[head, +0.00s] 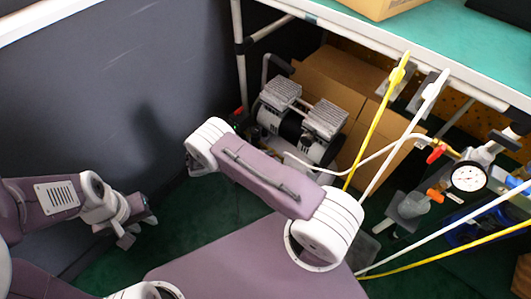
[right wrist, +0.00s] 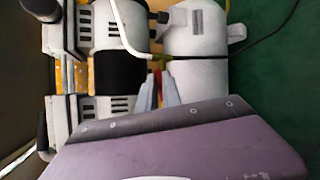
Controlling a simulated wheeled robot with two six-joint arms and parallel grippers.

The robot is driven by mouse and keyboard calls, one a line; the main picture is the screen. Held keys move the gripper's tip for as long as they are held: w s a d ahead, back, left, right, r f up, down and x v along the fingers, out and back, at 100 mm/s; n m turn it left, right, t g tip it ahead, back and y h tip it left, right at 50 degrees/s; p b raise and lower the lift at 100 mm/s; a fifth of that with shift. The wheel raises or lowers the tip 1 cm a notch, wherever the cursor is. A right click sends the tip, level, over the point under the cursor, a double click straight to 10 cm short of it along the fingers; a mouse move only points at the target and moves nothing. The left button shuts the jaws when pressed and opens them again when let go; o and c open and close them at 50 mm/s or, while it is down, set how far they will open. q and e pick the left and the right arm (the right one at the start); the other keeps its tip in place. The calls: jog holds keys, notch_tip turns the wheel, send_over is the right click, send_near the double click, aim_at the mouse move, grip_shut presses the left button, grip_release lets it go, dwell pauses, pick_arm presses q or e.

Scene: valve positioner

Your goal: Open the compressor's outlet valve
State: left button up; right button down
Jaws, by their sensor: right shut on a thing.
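The compressor (head: 302,117) stands on the floor under the bench, with two grey ribbed heads and a dark motor between them. It fills the upper left of the right wrist view (right wrist: 98,108), beside its white tank (right wrist: 200,70). My right gripper (right wrist: 160,90) is shut on a small red part at the tank, which I take as the outlet valve's handle (right wrist: 158,88). The valve body is mostly hidden by the fingers. In the head view my right arm hides that gripper. My left gripper (head: 138,230) is open and empty, away from the compressor at the lower left.
A cardboard box (head: 330,78) stands behind the compressor. A white hose (head: 350,167) runs from it toward a gauge assembly (head: 468,177) with red and orange handles at right. Yellow and white bars (head: 377,120) cross nearby. A dark wall (head: 130,90) bounds the left.

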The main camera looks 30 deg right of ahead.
jog(key=shift+m+y+p, duration=0.4)
jog(key=shift+m+p, duration=0.1)
jog(key=shift+m, duration=0.4)
jog(key=c, duration=1.5)
grip_release()
jog(key=p+v, duration=0.3)
jog(key=v, duration=0.6)
jog(key=shift+w+r, duration=0.1)
jog(key=shift+w, duration=0.05)
